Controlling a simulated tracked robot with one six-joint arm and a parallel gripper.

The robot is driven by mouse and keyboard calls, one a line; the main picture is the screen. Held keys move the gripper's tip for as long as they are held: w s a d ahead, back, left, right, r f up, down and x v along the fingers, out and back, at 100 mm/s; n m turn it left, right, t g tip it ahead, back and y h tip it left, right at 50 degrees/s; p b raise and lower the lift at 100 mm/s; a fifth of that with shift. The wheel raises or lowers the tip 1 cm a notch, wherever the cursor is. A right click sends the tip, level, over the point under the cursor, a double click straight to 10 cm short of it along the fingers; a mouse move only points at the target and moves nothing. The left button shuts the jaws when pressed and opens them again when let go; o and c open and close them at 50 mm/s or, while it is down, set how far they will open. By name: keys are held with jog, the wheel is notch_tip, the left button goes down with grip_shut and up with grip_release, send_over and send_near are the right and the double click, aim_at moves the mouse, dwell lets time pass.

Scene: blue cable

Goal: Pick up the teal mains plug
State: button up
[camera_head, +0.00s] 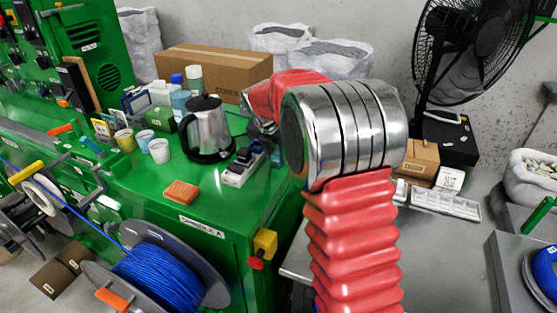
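A white power strip (240,172) lies on the green machine top, right of the steel kettle. A black plug (243,155) sits on it. A small dark blue plug-like shape (256,147) shows at its far end, partly in shadow. I cannot tell whether this is the teal mains plug; no clearly teal plug shows. My gripper (262,130) is a small dark shape at the end of my red-sleeved arm, just above and behind the strip's far end. My arm hides part of this area. The fingers are too small and dark to tell open from shut.
An orange block (181,192) lies near the front edge. A cardboard box (212,70) stands behind. A black fan (480,45) stands right, beyond my arm. A blue cable reel (160,280) is below.

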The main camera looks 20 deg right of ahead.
aim_at(277, 154)
jog(key=c, duration=0.7)
jog(key=shift+r, duration=0.1)
notch_tip(277, 154, up, 10)
jog(key=shift+f, duration=0.1)
dwell(0.8)
